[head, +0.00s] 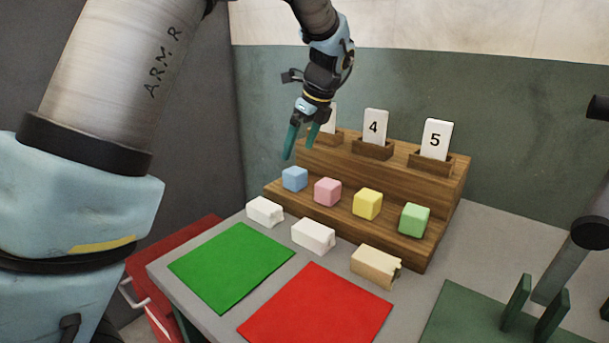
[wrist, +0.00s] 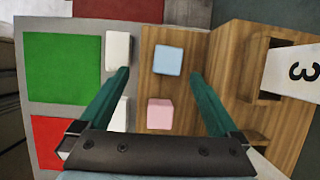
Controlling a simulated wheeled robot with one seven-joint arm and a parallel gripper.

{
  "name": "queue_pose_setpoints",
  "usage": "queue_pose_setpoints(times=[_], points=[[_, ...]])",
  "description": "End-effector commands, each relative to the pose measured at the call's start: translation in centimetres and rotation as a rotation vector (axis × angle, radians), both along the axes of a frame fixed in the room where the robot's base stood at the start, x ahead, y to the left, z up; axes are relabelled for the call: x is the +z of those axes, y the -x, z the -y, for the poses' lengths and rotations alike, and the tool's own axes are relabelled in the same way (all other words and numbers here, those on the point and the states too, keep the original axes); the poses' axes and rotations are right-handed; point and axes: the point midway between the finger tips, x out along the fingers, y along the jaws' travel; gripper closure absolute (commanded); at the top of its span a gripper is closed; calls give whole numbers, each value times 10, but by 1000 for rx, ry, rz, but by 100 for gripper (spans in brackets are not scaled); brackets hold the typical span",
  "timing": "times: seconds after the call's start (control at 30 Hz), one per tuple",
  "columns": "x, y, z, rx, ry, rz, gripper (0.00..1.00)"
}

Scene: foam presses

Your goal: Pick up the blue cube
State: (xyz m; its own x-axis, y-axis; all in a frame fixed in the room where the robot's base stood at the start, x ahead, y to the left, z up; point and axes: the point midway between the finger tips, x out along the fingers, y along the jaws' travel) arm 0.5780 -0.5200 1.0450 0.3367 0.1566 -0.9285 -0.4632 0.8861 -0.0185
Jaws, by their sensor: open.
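The blue cube (head: 295,179) sits at the left end of the lower step of the wooden stand (head: 335,212). It also shows in the wrist view (wrist: 168,61), between and just beyond the fingertips. My gripper (head: 298,150) is open and empty, pointing down above the blue cube and apart from it. In the wrist view my gripper's two green fingers (wrist: 160,72) are spread wide, and the pink cube (wrist: 160,113) lies nearer, also between them.
A pink (head: 328,192), a yellow (head: 367,204) and a green cube (head: 415,219) share the step. Number cards (head: 375,127) stand on the upper step behind. White blocks (head: 313,236), a tan block (head: 375,268), a green mat (head: 232,266) and a red mat (head: 318,312) lie in front.

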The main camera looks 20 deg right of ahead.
Motion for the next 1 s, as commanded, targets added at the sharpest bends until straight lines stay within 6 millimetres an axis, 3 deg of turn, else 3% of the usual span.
queue_pose_setpoints(times=[0.13, 0.4, 0.63, 1.0], points=[[-4, 0, 10, -60, -28, 4, 3], [-41, -14, 3, -60, -27, 2, 3], [-56, -19, 1, -59, -26, 2, 3], [-97, -34, -4, -58, -25, 2, 3]])
